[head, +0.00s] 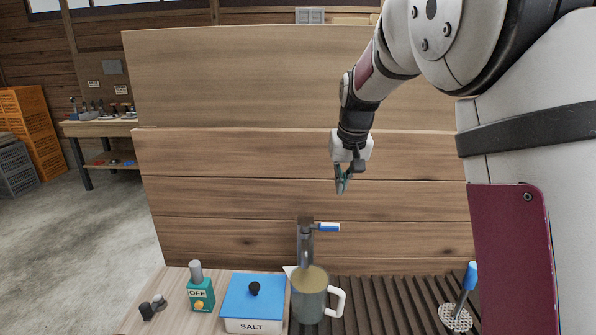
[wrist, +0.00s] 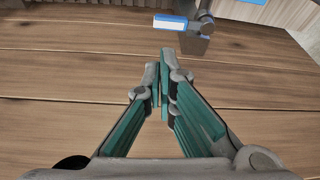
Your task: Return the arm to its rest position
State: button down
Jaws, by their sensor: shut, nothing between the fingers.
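My gripper (head: 342,180) hangs at the end of my arm in the head view, in front of the wooden plank wall and above the tap. Its fingers point down, and it touches nothing that I can see. In the wrist view my gripper (wrist: 165,68) shows its teal finger pads together at the tips with nothing between them. My arm comes in from the upper right of the head view, bent downward at the wrist.
The plank wall (head: 240,200) rises close behind. Air around my gripper is clear.

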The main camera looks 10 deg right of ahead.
jog(key=s+a+r+y, duration=0.1)
jog(key=s+r, duration=0.3)
jog(key=s, duration=0.6)
jog(key=s+r, duration=0.4)
jog(key=s, duration=0.6)
jog(key=s+a+f+n+t, duration=0.1)
jog(key=s+f, duration=0.2)
jog(key=s, duration=1.2)
jog(key=shift+s+t+h, duration=0.4)
